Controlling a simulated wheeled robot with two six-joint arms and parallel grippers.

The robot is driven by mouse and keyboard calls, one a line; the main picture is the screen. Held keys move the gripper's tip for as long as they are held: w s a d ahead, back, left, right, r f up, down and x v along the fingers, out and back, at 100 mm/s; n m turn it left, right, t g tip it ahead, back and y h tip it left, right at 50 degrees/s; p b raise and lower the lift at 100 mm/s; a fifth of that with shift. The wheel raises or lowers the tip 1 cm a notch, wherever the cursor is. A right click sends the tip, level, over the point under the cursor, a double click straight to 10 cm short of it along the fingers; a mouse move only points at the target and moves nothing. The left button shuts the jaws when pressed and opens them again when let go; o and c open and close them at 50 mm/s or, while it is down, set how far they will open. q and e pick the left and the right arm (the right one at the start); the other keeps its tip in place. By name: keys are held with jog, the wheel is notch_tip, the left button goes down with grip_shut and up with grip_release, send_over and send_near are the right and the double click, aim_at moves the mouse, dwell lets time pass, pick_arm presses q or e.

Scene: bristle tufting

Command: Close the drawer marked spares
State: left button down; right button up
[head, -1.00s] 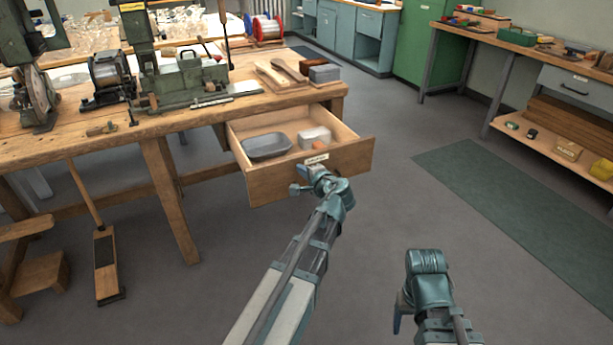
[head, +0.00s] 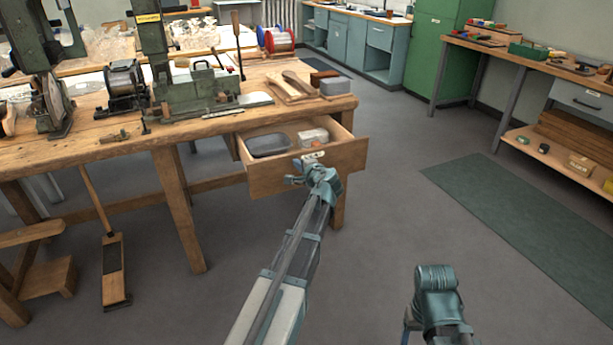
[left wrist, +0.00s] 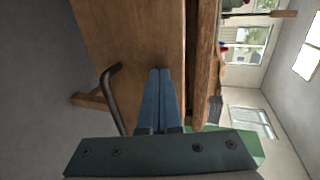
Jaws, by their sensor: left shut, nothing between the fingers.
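The wooden drawer (head: 350,156) under the workbench stands partly open. Its front carries a small pale label (head: 314,155), too small to read. Inside lie a grey tray (head: 268,146), a pale box (head: 313,136) and a small orange item. My left gripper (head: 300,168) is at the middle of the drawer front. In the left wrist view its blue fingers (left wrist: 160,74) are shut and empty, tips against or very near the wooden front (left wrist: 130,35), beside the dark bar handle (left wrist: 110,95). My right gripper (head: 407,325) hangs low at the bottom, mostly hidden by its wrist.
The workbench (head: 120,147) above holds machines, wood pieces and a grey box (head: 335,87). A broom-like tool (head: 115,265) and a wooden step stool (head: 45,275) stand at the left. A green mat (head: 520,215) lies at the right. The floor before the drawer is clear.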

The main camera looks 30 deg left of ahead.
pick_arm(q)
jog(key=w+a, duration=0.5)
jog(key=a, duration=0.1)
jog(key=w+a, duration=0.5)
jog(key=a, duration=0.1)
jog(key=w+a, duration=0.6)
jog(key=shift+a, duration=0.25)
jog(key=shift+w+a+r, duration=0.1)
jog(key=shift+w+a, duration=0.05)
jog(key=shift+a, duration=0.1)
jog(key=shift+w+a, duration=0.1)
pick_arm(e)
jog(key=shift+d, duration=0.1)
pick_arm(q)
jog(key=s+d, duration=0.3)
jog(key=p+v, duration=0.3)
jog(key=v, duration=0.7)
jog(key=shift+d, duration=0.3)
pick_arm(e)
jog(key=r, duration=0.3)
jog(key=shift+d, duration=0.4)
